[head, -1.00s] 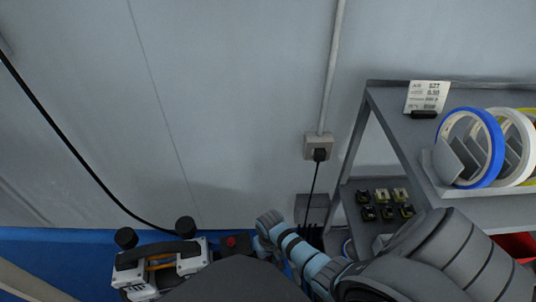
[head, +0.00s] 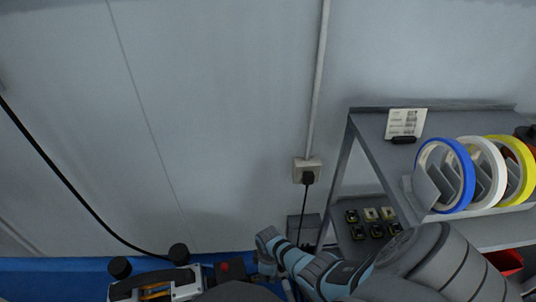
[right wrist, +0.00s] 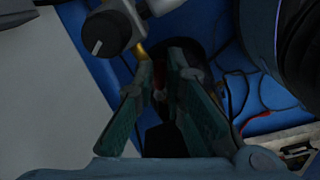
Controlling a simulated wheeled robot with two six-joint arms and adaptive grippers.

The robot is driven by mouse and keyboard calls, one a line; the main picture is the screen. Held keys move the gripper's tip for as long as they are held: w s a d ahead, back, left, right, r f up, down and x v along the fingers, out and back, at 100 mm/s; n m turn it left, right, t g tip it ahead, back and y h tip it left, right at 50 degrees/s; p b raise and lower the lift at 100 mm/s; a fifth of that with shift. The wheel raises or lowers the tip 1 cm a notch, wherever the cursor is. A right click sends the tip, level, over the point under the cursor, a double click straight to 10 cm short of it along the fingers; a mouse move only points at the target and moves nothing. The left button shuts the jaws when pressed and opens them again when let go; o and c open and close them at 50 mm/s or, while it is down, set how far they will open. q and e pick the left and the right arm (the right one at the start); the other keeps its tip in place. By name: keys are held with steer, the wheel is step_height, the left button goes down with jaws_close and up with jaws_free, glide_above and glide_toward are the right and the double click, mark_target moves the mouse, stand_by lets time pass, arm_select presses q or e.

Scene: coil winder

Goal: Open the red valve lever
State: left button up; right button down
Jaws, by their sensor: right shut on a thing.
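The red valve lever (right wrist: 159,74) shows as a small, dark red piece between the fingers of my right gripper (right wrist: 166,76) in the right wrist view. The gripper is shut on it. The fingers hide most of the lever, and the area is dim, so I cannot tell its angle. A brass-coloured fitting (right wrist: 140,51) sits just beside the fingertips. In the head view my right arm reaches in from the right, and its fingertips are hidden. My left gripper is not in view.
A black knob (right wrist: 105,33) on a grey body is close to the right fingers. Thin cables (right wrist: 245,92) lie on the blue surface. In the head view a grey shelf (head: 372,140) holds blue, white and yellow rings. A wall socket (head: 305,171) has a black cable.

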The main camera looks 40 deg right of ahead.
steer(key=n, duration=0.2)
steer(key=w+n, duration=0.1)
steer(key=d+n, duration=0.1)
steer(key=n, duration=0.1)
steer(key=shift+w+n, duration=0.2)
steer(key=shift+n, duration=0.1)
stand_by(0.5)
steer(key=c, duration=1.7)
jaws_free()
steer(key=shift+o, duration=0.2)
step_height(320, 180, up, 12)
